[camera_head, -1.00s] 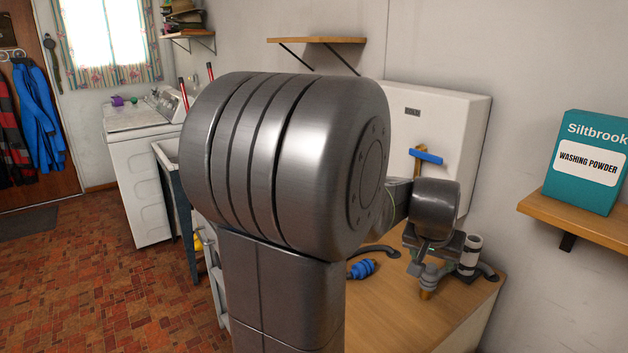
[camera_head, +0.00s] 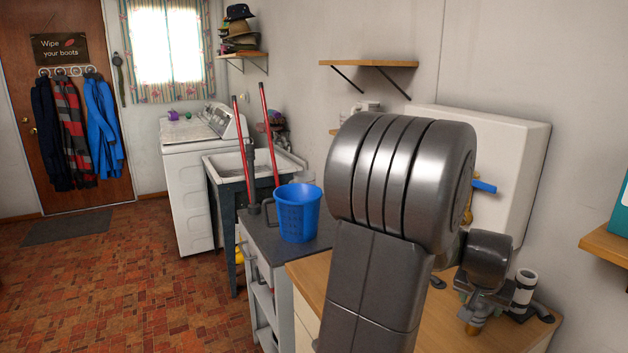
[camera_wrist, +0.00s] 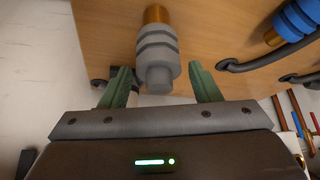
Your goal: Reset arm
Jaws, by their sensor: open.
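My gripper (camera_wrist: 161,88) is open, with its two green fingers spread in the wrist view. A grey ribbed fitting with a brass end (camera_wrist: 158,48) lies on the wooden worktop (camera_wrist: 215,25) and shows in the gap between the fingers. I cannot tell whether either finger touches it. In the head view my gripper (camera_head: 476,292) is low over the worktop at the right, partly hidden by my wrist, with the grey fitting (camera_head: 479,308) just below it.
A blue ribbed piece (camera_wrist: 297,20) and dark curved handles (camera_wrist: 275,60) are near the gripper. A black-and-white cylinder (camera_head: 523,288) stands close by. A white wall cabinet (camera_head: 510,170) is behind the arm. A blue basket (camera_head: 297,212) stands left on a grey-topped cart.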

